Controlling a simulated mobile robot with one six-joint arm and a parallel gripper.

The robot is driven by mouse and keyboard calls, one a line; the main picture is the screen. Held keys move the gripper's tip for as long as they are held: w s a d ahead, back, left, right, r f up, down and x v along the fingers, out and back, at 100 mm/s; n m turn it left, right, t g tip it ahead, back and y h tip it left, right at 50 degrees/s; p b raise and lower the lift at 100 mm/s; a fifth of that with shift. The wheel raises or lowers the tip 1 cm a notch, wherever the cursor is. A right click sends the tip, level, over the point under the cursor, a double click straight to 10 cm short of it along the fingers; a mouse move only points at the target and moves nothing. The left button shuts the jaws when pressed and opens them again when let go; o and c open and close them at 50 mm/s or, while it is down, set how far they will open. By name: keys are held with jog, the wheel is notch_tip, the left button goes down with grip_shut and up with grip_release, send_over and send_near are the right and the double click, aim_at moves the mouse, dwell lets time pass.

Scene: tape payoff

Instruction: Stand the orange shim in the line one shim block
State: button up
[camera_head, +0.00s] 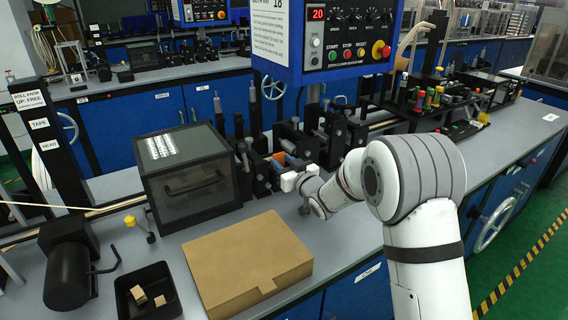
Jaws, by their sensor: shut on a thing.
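The orange shim (277,159) shows as a small orange patch among the black fixtures on the bench, just beyond my gripper. My gripper (285,172) is at the end of my white arm, low in front of these fixtures, and is shut on the orange shim. The fingers are small and partly hidden, so the exact grip and the shim's tilt cannot be made out. The shim block cannot be told apart from the dark fixtures around the shim. Whether the shim touches a block or slot is also unclear.
A dark windowed box (190,178) stands left of the gripper. A cardboard box (246,262) lies in front. A black tray (148,293) with small tan blocks is at lower left. A blue control panel (345,40) hangs above. Coloured spools (428,97) stand to the right.

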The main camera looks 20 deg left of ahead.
jog(key=shift+f, duration=0.1)
jog(key=o, duration=1.1)
jog(key=shift+s+d+f, duration=0.1)
jog(key=shift+s+d, duration=0.2)
jog(key=shift+d, duration=0.1)
jog(key=v, duration=0.7)
jog(key=shift+w+b, duration=0.1)
jog(key=shift+b, duration=0.3)
